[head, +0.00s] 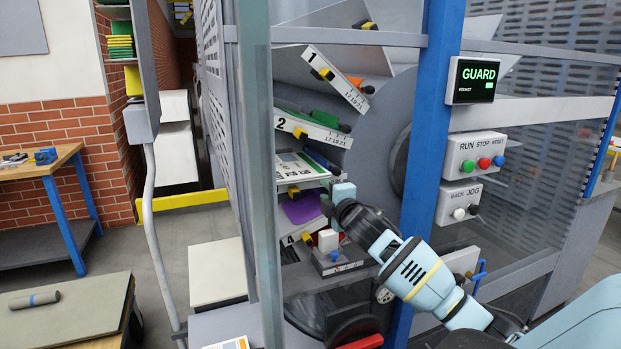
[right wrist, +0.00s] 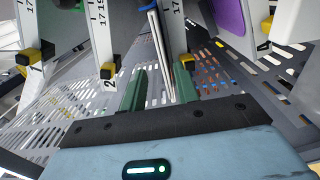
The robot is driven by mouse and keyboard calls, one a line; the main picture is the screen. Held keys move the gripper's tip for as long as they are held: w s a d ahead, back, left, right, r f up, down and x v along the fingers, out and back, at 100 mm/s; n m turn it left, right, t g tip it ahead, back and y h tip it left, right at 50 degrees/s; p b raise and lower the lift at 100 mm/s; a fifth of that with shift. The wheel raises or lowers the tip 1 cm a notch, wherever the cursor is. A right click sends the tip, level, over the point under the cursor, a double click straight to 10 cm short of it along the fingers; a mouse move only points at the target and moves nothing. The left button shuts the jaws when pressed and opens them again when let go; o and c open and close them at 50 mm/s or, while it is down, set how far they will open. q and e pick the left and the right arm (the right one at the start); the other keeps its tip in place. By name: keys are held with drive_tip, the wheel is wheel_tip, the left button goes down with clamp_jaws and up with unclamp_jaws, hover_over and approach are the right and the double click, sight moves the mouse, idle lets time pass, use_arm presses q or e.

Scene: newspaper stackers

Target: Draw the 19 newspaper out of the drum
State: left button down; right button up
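The grey drum (head: 385,130) stands behind the guard frame, with white numbered dividers; 1 (head: 335,78), 2 (head: 310,129) and part of a 4 are readable. A printed newspaper (head: 300,167) lies below divider 2; I cannot read 19 on it. My right gripper (head: 333,203) is at the drum, right of and below this paper. In the right wrist view its two green fingers (right wrist: 160,88) are apart. A thin edge of papers (right wrist: 160,55) shows between them, without visible contact on both sides. My left gripper is not in view.
A purple item (head: 303,207) lies in the slot below the paper. Yellow-black clips (head: 300,133) sit on the dividers. A blue post (head: 432,120) and a grey post (head: 257,150) flank the opening. The GUARD display (head: 474,81) and button boxes (head: 475,153) are at the right.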

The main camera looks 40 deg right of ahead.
sight(312, 178)
drive_tip(key=x, duration=0.7)
drive_tip(key=shift+a, duration=0.1)
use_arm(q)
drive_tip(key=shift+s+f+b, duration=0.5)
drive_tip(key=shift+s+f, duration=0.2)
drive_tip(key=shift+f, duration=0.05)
use_arm(e)
drive_tip(key=x, duration=0.2)
drive_tip(key=shift+w+f, duration=0.1)
drive_tip(key=shift+w, duration=0.2)
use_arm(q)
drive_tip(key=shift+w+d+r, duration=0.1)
use_arm(e)
drive_tip(key=shift+c, duration=0.4)
clamp_jaws()
